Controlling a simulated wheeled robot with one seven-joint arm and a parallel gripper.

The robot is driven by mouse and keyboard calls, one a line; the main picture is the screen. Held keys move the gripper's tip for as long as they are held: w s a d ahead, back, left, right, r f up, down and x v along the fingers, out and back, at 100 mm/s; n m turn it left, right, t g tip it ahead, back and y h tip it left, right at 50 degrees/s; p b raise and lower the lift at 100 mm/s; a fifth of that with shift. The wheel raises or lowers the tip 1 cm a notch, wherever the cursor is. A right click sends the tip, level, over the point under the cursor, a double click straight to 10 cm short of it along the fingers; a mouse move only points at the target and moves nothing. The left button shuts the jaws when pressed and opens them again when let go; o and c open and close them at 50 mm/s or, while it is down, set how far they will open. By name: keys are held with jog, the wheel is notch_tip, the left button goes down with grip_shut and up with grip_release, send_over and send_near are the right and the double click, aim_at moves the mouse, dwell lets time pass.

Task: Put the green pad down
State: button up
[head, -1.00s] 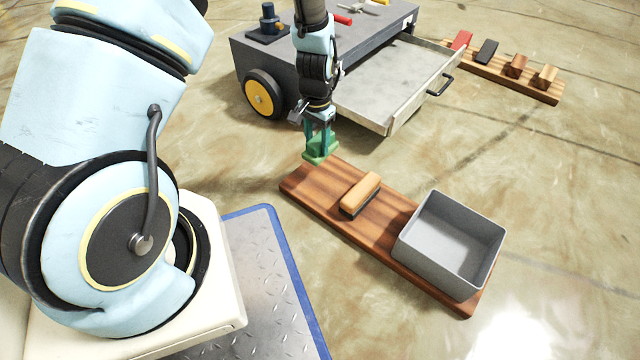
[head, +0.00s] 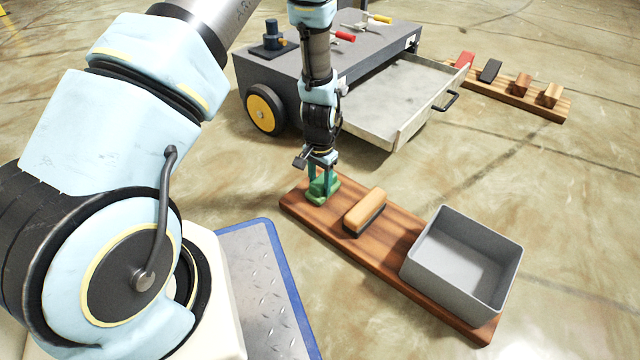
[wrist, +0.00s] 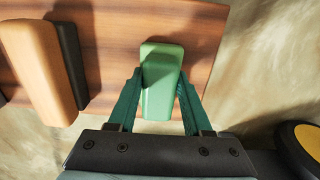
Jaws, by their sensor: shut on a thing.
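The green pad (head: 322,190) is at the far left end of the wooden board (head: 300,203), at or very near its surface; I cannot tell whether it is touching. My gripper (head: 322,180) points down from above and is shut on the pad. In the wrist view, the green pad (wrist: 160,82) lies between the two teal fingers of my gripper (wrist: 160,100), over the board (wrist: 205,40). The pad's underside is hidden.
A brush with a tan handle (head: 365,210) lies beside the pad on the board. A grey open bin (head: 462,265) stands at the board's right end. Behind is a grey cart with an open drawer (head: 400,95). Another board (head: 535,103) holds several blocks.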

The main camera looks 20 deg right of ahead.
aim_at(320, 181)
jog(key=shift+f, duration=0.1)
jog(key=o, duration=1.2)
notch_tip(320, 181, up, 12)
jog(key=p, duration=0.7)
jog(key=w+a+r+n, duration=0.4)
jog(key=a+r+n, duration=0.1)
jog(key=a+r, duration=0.9)
jog(key=s+a+r+n, duration=0.3)
jog(key=a+r, duration=0.2)
jog(key=a, duration=0.2)
jog(key=s+a+r+n+t, duration=0.1)
jog(key=s+a+r+n, duration=0.2)
jog(key=a, duration=0.5)
notch_tip(320, 181, up, 2)
jog(key=shift+s+r+t, duration=0.2)
jog(key=shift+s+t, duration=0.1)
jog(key=shift+s, duration=0.4)
